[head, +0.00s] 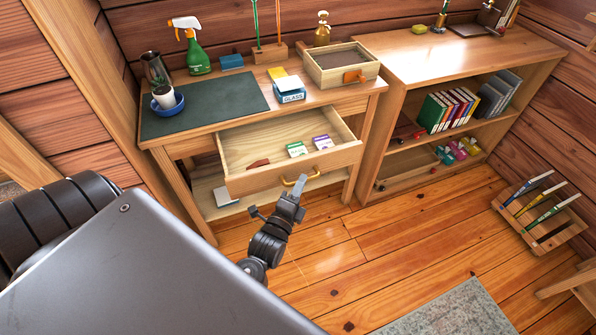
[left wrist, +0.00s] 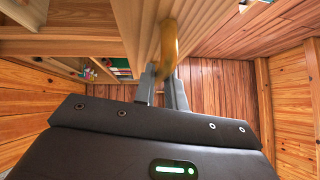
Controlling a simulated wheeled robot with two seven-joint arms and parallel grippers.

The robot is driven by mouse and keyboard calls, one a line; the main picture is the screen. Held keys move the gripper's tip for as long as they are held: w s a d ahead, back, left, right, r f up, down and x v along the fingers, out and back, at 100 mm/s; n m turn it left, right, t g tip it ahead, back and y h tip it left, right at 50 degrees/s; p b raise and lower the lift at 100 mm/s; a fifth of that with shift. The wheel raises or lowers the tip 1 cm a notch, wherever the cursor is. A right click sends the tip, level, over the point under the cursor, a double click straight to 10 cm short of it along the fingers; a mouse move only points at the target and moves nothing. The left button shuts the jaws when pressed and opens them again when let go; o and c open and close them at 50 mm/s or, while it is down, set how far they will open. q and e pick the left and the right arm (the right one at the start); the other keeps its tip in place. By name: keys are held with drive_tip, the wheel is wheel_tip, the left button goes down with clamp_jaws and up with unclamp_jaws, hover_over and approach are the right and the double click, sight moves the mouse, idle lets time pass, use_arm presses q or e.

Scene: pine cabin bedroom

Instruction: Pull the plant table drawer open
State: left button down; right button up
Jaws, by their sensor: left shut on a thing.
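The plant table (head: 160,141) is a wooden table against the log wall. Its drawer (head: 335,162) stands well out from the table, showing small seed packets (head: 298,149) and a reddish-brown item (head: 258,164) inside. A brass handle (head: 314,173) sits on the drawer front. My left gripper (head: 293,192) is at this handle, in front of the drawer. In the left wrist view, the grey fingers (left wrist: 163,82) are shut on the brass handle (left wrist: 168,45). My right gripper is in neither view.
The tabletop holds a green mat (head: 205,105), a spray bottle (head: 196,52), a blue saucer with a cup (head: 168,104) and an open wooden box (head: 340,65). A low bookshelf (head: 430,58) stands at the right. The plank floor (head: 400,215) before the drawer is clear.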

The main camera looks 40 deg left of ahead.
use_arm(q)
drive_tip(key=c, duration=1.5)
unclamp_jaws()
drive_tip(key=shift+o, duration=0.2)
drive_tip(key=v, duration=1.1)
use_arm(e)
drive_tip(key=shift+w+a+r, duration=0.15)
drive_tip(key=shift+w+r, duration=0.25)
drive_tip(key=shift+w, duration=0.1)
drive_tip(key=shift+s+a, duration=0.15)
